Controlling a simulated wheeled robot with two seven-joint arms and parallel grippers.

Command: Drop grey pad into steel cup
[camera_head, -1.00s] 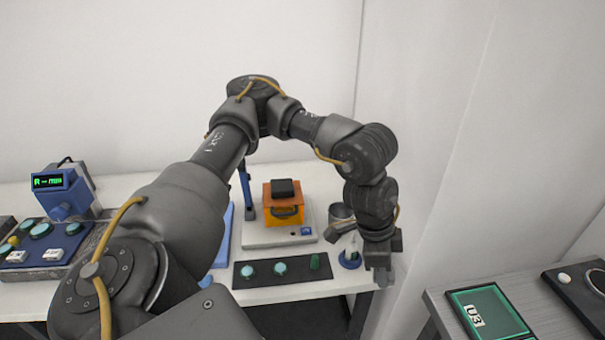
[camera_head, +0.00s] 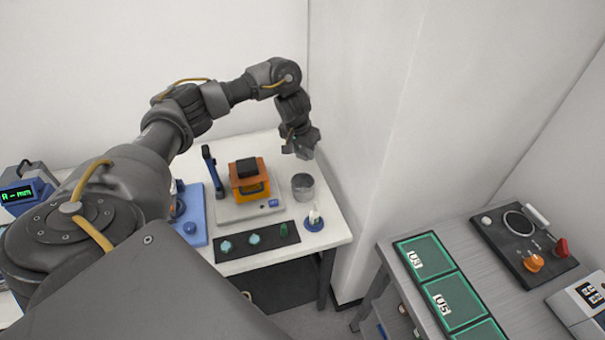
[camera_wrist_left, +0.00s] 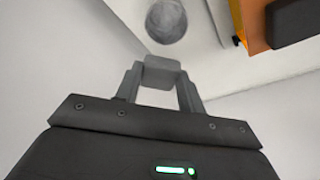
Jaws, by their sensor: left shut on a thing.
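The steel cup (camera_head: 303,186) stands upright at the right end of the white bench, beside the orange device. In the left wrist view the cup (camera_wrist_left: 167,22) is at the top, its round mouth showing. My left gripper (camera_head: 305,150) is above and just behind the cup in the head view. In the left wrist view its fingers (camera_wrist_left: 160,88) are shut on the grey pad (camera_wrist_left: 162,66), a small block between the fingertips. The pad is apart from the cup and appears below it in that picture. I cannot make out the pad in the head view. My right gripper is not in view.
An orange device with a dark top (camera_head: 249,180) stands left of the cup. A small bottle on a blue base (camera_head: 314,217) is in front of it. The wall is close behind.

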